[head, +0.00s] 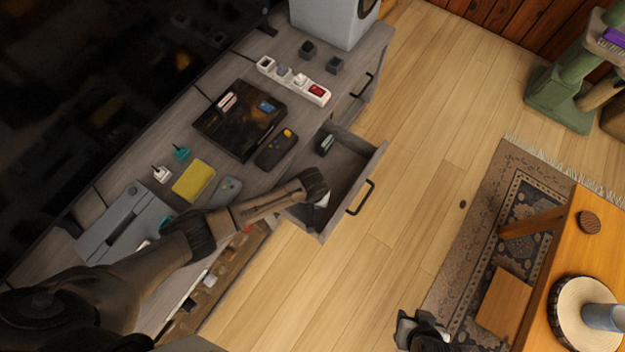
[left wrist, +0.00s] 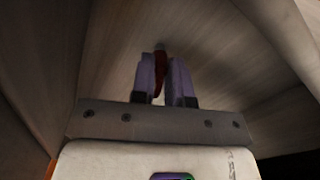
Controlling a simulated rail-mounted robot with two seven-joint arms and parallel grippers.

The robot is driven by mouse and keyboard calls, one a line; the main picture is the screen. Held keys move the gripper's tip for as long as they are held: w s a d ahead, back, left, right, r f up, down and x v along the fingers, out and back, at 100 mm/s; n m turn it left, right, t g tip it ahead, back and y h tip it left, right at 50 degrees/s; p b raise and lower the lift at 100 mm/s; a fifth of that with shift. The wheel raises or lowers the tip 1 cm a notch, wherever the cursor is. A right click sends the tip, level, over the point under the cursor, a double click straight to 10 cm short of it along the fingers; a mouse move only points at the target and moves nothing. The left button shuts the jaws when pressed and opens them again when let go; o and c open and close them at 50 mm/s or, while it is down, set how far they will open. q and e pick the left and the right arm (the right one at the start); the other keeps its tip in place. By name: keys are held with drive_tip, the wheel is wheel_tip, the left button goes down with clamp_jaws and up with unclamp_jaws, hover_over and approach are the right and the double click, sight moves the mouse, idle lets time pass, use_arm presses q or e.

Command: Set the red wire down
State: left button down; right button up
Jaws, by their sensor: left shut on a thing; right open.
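The red wire (left wrist: 159,72) shows in the left wrist view as a small dark red piece between two purple-grey fingertips. My left gripper (left wrist: 165,82) is shut on it, with pale wooden drawer surfaces close around it. In the head view my left gripper (head: 322,200) reaches inside the open drawer (head: 375,165) of the grey cabinet, near its front left part. The wire cannot be made out in the head view. My right gripper (head: 422,330) is open and empty over the floor at the bottom.
A small dark item (head: 326,144) lies in the drawer's far end. On the cabinet top are a black box (head: 240,120), a remote (head: 276,149), a yellow case (head: 194,180), a grey console (head: 125,225) and a power strip (head: 293,80). Open floor lies right of the drawer.

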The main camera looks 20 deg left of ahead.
use_arm(q)
drive_tip(key=c, duration=1.6)
unclamp_jaws()
drive_tip(key=shift+f, duration=0.15)
drive_tip(key=o, duration=0.5)
drive_tip(key=shift+r, duration=0.35)
drive_tip(key=shift+r+p, duration=3.75)
drive_tip(key=shift+r, duration=2.1)
